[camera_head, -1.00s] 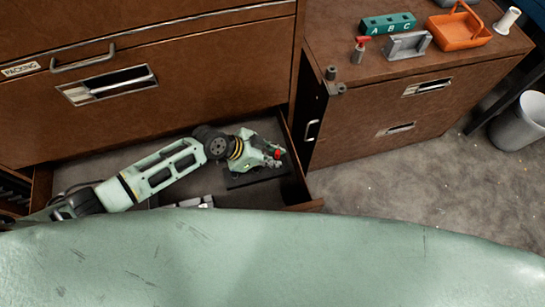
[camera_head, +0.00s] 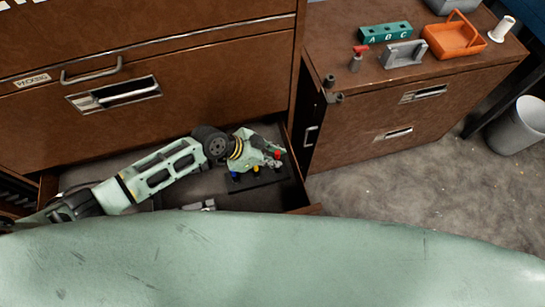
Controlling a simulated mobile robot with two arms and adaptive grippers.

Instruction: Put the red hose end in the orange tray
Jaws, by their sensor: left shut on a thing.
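The red hose end (camera_head: 277,154) shows as a small red spot at the fingers of my left gripper (camera_head: 273,160). My left gripper is shut on it, over the open bottom drawer; the fingers partly hide what lies under it. A dark holder (camera_head: 266,178) lies in the drawer below the gripper, with a blue end (camera_head: 235,177) and a yellow end (camera_head: 256,171) at it. The orange tray (camera_head: 455,40) with its handle stands on the low brown cabinet at the upper right, well away from the gripper. My right gripper is not in view.
On the low cabinet (camera_head: 440,75) stand a green A-B-C block (camera_head: 385,32), a grey bracket (camera_head: 404,55), a red-topped grey piece (camera_head: 357,60) and a white spool (camera_head: 501,30). The open drawer's front edge (camera_head: 305,209) and the cabinet's side lie beside my left arm.

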